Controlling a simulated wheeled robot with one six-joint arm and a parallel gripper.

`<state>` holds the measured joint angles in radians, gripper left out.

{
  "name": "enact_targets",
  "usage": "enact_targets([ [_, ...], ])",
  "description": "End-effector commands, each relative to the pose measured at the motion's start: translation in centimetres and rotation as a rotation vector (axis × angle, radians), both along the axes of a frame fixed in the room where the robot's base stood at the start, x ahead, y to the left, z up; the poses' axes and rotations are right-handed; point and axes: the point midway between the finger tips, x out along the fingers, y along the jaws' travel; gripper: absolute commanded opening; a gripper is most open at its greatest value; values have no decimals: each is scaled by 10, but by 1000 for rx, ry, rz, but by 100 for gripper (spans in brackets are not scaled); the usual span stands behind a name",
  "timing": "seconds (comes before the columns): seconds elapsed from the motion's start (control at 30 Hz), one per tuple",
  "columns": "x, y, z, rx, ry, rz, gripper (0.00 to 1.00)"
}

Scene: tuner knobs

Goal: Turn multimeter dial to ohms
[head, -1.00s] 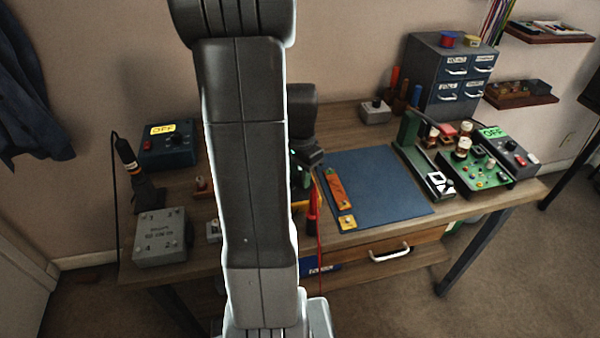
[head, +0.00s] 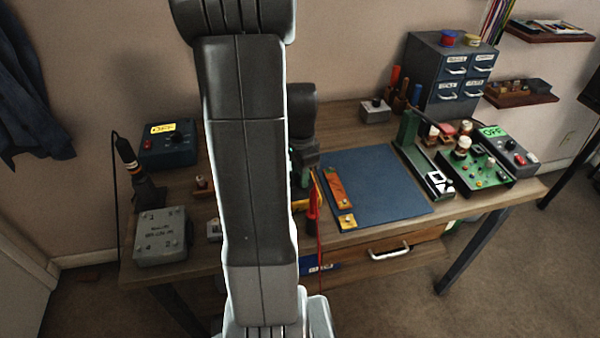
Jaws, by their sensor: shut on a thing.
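The multimeter is mostly hidden behind my arm. Only a yellow-orange edge (head: 299,206) shows at the right side of the arm, with a red lead (head: 320,240) hanging over the table's front edge beside it. Its dial and markings cannot be seen, so the dial's setting cannot be told. My gripper (head: 302,180) points down over the multimeter, partly covered by my arm. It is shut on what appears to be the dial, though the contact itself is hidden.
A blue mat (head: 385,185) lies right of the gripper, with an orange strip (head: 338,185) on it. A green circuit board (head: 480,170) stands further right. A grey box (head: 160,238) and a blue power supply (head: 168,150) labelled OFF stand left.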

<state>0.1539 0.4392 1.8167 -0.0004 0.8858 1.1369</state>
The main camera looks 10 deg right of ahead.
Motion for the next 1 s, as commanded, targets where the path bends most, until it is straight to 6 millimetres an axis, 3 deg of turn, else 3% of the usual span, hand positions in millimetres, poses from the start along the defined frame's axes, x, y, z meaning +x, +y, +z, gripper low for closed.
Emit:
enact_targets([
  [0.03, 1, 0, 1, 0, -2, -1, 6],
  [0.07, 1, 0, 1, 0, -2, -1, 30],
  [0.17, 0, 0, 1, 0, -2, 0, 50],
  [0.57, 1, 0, 9, 0, -3, 1, 50],
  [1.0, 1, 0, 101, -1, -7, 0, 50],
])
